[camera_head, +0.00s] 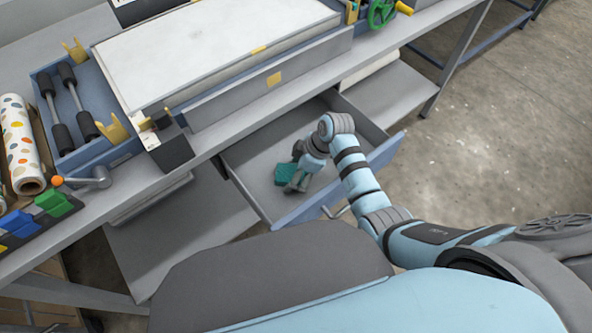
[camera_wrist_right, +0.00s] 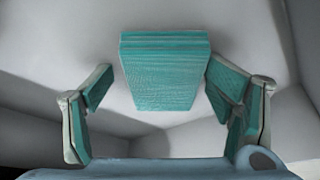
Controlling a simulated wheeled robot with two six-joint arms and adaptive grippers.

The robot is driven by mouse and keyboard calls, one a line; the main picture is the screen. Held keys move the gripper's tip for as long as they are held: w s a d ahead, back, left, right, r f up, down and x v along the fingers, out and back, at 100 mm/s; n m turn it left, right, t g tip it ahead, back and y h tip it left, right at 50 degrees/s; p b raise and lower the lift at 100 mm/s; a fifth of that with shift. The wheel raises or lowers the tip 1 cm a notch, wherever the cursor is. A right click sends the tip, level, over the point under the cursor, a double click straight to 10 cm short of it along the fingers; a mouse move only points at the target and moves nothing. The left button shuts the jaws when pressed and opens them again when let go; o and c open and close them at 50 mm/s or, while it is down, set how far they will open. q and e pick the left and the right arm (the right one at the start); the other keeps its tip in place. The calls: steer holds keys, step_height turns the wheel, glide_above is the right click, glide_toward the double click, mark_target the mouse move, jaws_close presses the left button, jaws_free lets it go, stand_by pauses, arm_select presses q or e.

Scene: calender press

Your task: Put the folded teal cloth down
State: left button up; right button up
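The folded teal cloth (camera_head: 285,172) is inside the pulled-out drawer (camera_head: 250,168), near its middle. In the right wrist view the cloth (camera_wrist_right: 165,72) is a neat layered block lying between the fingertips. My right gripper (camera_head: 294,178) reaches down into the drawer at the cloth. Its teal-padded fingers (camera_wrist_right: 160,85) are spread to both sides. A gap shows between the left finger and the cloth; the right fingertip is very close to it, and contact cannot be told. The cloth seems to rest on the drawer floor. My left gripper is not in view.
The drawer hangs under a grey workbench (camera_head: 225,134) carrying the press bed (camera_head: 215,45). A blue tray with black rollers (camera_head: 57,122) and a dotted roll (camera_head: 20,150) are at left. The drawer's blue front wall (camera_head: 372,165) is close to my right arm.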

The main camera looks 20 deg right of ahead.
steer(key=p+v, duration=0.4)
steer(key=v, duration=0.9)
steer(key=shift+w+a+r, duration=0.15)
steer(key=shift+w, duration=0.05)
